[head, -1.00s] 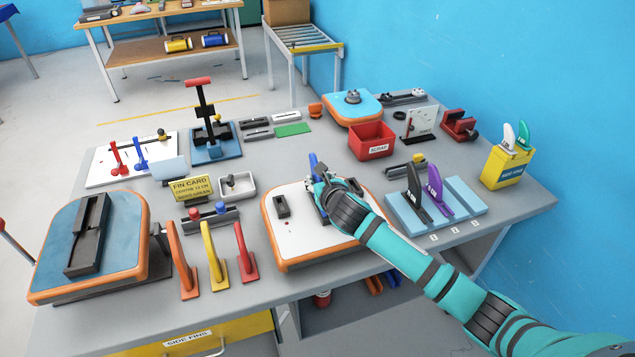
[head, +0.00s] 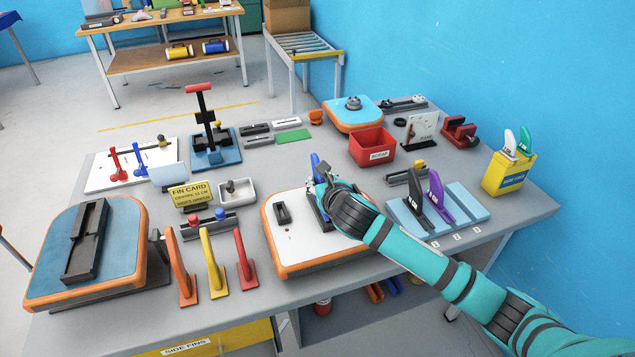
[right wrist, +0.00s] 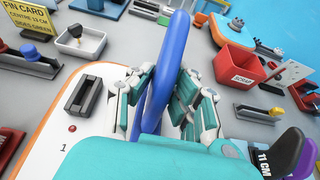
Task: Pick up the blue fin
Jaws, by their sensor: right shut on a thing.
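The blue fin (right wrist: 162,80) stands upright between the fingers of my right gripper (right wrist: 160,108) in the right wrist view. The gripper is shut on it. In the head view only the fin's upper part (head: 315,162) shows beside my right gripper (head: 322,188); the hand hides the rest. The fin is over the white board with an orange edge (head: 283,240). I cannot tell whether its foot still touches the board or its slot. My left gripper is not in view.
Orange, yellow (head: 212,258) and red fins stand left of the white board. A blue rack (head: 470,200) with black and purple fins is at the right. A red scrap bin (head: 372,147) stands behind. A yellow fin card (head: 190,193) and white tray (head: 236,191) are behind left.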

